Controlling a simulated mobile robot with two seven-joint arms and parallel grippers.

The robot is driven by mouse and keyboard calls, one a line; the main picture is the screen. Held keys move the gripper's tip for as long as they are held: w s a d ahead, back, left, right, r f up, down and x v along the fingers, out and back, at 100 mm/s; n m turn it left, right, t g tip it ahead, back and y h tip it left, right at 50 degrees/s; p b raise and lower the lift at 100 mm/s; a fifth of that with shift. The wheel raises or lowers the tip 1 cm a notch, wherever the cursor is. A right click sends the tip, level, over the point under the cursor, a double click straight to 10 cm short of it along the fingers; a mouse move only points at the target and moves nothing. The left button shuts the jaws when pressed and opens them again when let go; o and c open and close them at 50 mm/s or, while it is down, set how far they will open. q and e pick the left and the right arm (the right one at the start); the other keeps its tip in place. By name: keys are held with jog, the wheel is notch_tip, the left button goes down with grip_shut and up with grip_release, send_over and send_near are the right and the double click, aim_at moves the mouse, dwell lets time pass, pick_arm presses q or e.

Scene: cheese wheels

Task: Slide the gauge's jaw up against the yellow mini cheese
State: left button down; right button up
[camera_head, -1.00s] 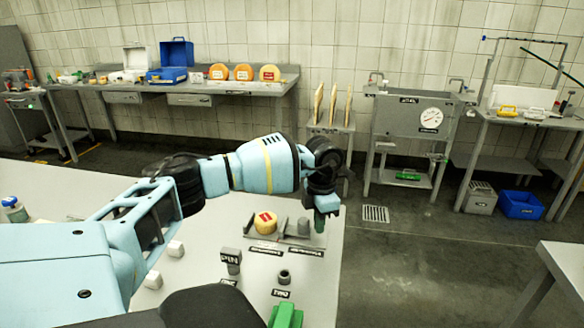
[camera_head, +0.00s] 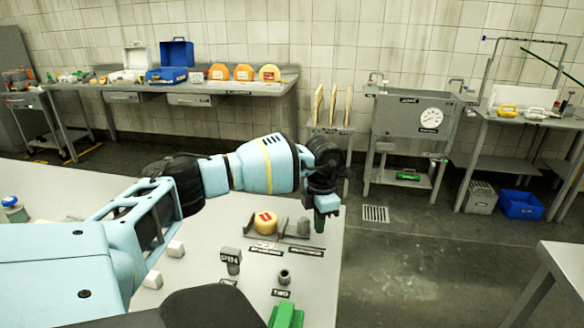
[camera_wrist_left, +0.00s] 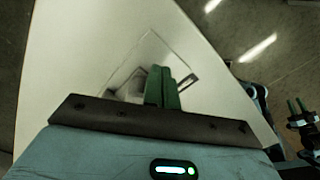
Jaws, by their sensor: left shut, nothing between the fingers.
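The yellow mini cheese (camera_head: 265,222), with a red label, sits at the grey gauge (camera_head: 250,228), close to its left upright. The gauge's grey jaw (camera_head: 303,228) stands to the right, with a visible gap between it and the cheese. My left gripper (camera_head: 320,222) points down just right of the jaw, its green fingers shut and empty. I cannot tell whether they touch the jaw. In the left wrist view the shut fingers (camera_wrist_left: 172,88) partly hide the gauge (camera_wrist_left: 130,85).
The pale table (camera_head: 325,265) ends just right of my left gripper. White blocks (camera_head: 175,248) lie to the left. Bare table lies between them.

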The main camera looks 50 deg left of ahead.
aim_at(306, 220)
pick_arm(q)
jog(key=shift+s+a+p, duration=0.4)
jog(key=shift+s+a, duration=0.7)
jog(key=shift+a, duration=0.25)
pick_arm(e)
jog(key=shift+w+r, duration=0.4)
jog(key=shift+r, duration=0.15)
pick_arm(q)
jog(key=shift+f+p, duration=0.1)
jog(key=shift+p, duration=0.5)
pick_arm(e)
jog(key=shift+w+r+t, duration=0.3)
jog(key=shift+w+r, duration=0.25)
jog(key=shift+r, duration=0.25)
dwell(2.8)
pick_arm(q)
jog(key=shift+w+d, duration=1.05)
jog(key=shift+d, duration=0.2)
pick_arm(e)
jog(key=shift+r, duration=0.1)
